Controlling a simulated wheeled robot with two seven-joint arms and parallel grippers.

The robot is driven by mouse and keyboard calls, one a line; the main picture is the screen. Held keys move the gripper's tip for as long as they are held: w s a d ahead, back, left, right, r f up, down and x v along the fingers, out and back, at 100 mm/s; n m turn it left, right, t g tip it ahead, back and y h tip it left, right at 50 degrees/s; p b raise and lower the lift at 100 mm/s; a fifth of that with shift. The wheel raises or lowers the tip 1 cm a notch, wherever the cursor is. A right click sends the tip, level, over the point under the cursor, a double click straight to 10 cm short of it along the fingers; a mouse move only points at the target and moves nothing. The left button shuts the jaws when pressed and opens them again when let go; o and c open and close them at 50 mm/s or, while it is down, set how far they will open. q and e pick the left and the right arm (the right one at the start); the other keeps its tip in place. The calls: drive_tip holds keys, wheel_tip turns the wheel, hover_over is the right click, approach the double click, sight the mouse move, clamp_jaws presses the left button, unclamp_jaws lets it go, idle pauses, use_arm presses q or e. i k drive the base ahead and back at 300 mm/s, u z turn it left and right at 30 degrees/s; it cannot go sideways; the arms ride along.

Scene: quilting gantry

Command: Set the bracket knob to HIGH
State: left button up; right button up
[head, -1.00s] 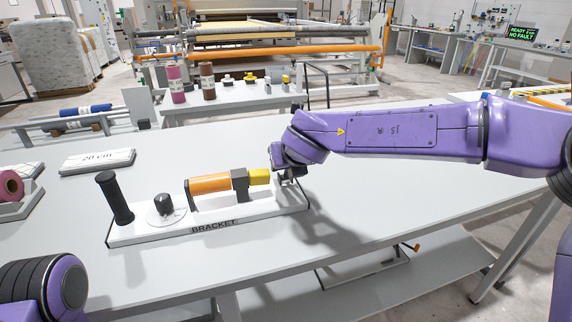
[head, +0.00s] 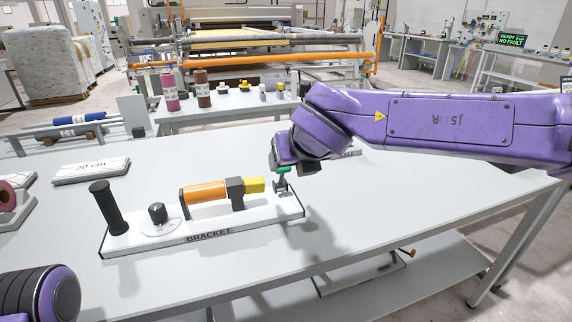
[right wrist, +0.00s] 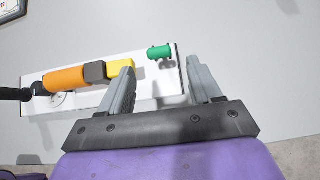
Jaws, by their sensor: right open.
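The bracket (head: 240,222) is a long white base on the table, labelled BRACKET. Its small black knob (head: 157,211) stands on a pale round dial (head: 152,225); the dial's markings are too small to read. Right of the knob lie an orange cylinder (head: 206,192), a dark block (head: 235,193) and a yellow end piece (head: 254,185). A green piece (right wrist: 160,53) stands near the right end. My right gripper (right wrist: 160,66) is open and empty, above the base's right end, away from the knob; the green piece shows between its fingers. My left gripper is out of view.
A black upright handle (head: 108,208) stands on the base, left of the knob. The table behind the bracket is clear.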

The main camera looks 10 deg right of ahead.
sight(157, 211)
drive_tip(key=u, duration=0.05)
drive_tip(key=k, duration=1)
drive_tip(key=z, duration=0.05)
